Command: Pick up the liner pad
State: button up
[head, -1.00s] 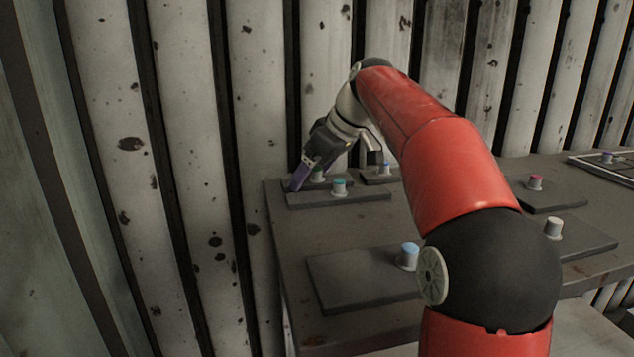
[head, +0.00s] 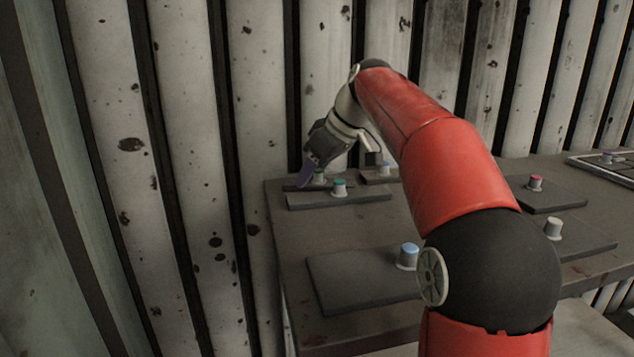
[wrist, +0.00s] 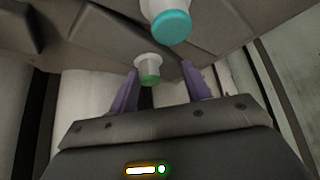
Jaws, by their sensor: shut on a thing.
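Several flat dark grey pads with coloured knobs lie on the table; which is the liner pad is not marked. My gripper (head: 309,176) is at the table's far left corner, its purple fingers pointing down. It is shut on the green-tipped knob (wrist: 149,70) of one dark pad, which I take as the liner pad. That knob also shows beside the finger in the head view (head: 319,177). The pad under it is mostly hidden by the gripper and the pad in front. I cannot tell whether it is clear of the table.
A pad with a teal knob (head: 339,187) lies close in front of my gripper. A pad with a light blue knob (head: 409,256) lies nearer. More knobbed pads and a framed tray (head: 600,170) are to the right. A ribbed metal wall (head: 260,90) stands close behind and left.

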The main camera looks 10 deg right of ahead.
aim_at(314, 183)
jog(key=shift+f, duration=0.1)
jog(key=shift+s+r, duration=0.15)
jog(key=shift+r, duration=0.1)
jog(key=shift+c, duration=0.8)
notch_tip(314, 183, up, 5)
grip_shut()
jog(key=shift+r, duration=0.75)
jog(key=s+b, duration=0.6)
jog(key=s, duration=1.3)
jog(key=r+p, duration=0.5)
jog(key=shift+s, duration=0.3)
jog(key=shift+s, duration=0.1)
